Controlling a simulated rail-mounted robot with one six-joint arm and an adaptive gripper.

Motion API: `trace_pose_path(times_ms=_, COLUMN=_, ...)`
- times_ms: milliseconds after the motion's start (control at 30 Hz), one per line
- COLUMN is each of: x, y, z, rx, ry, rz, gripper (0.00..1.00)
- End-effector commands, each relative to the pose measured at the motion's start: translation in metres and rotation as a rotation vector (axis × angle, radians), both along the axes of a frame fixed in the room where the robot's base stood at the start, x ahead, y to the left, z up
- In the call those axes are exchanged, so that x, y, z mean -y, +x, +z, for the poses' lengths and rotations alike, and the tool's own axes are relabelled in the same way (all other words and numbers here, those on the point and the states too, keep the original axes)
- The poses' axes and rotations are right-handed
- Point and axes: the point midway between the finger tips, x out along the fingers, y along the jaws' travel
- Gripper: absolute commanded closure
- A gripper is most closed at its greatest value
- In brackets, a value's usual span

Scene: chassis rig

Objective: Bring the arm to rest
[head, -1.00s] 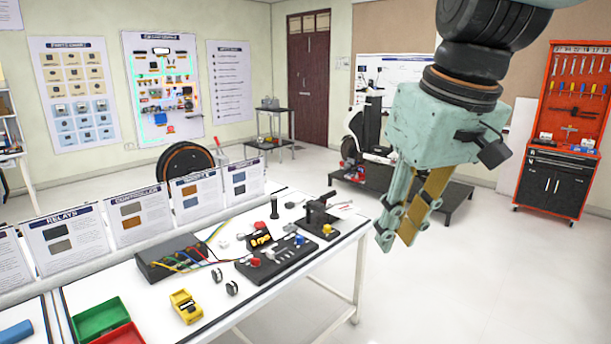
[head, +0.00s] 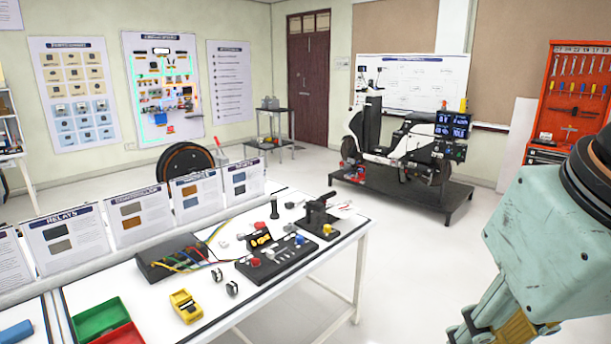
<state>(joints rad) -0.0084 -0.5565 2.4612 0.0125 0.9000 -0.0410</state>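My gripper (head: 508,328) hangs at the lower right of the head view, over the floor to the right of the workbench (head: 215,331). Its pale green body fills the right edge of the picture. The fingers point down and left, and their tips are cut off by the bottom edge. I see no object in the visible part of the fingers, but cannot tell how far apart the tips are.
A scooter (head: 400,150) stands on a dark platform (head: 400,197) behind. A red tool cabinet (head: 575,95) stands at far right. The floor between is clear.

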Motion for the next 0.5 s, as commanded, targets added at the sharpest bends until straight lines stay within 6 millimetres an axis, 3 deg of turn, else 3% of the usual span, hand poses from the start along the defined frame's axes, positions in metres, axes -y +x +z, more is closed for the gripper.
trace_pose_path(times_ms=200, x=0.005, y=-0.02, z=-0.009, rx=0.005, ry=0.0, rz=-0.036, gripper=0.8)
trace_pose_path(times_ms=500, x=0.006, y=-0.023, z=-0.011, rx=0.005, ry=0.001, rz=-0.043, gripper=0.8)
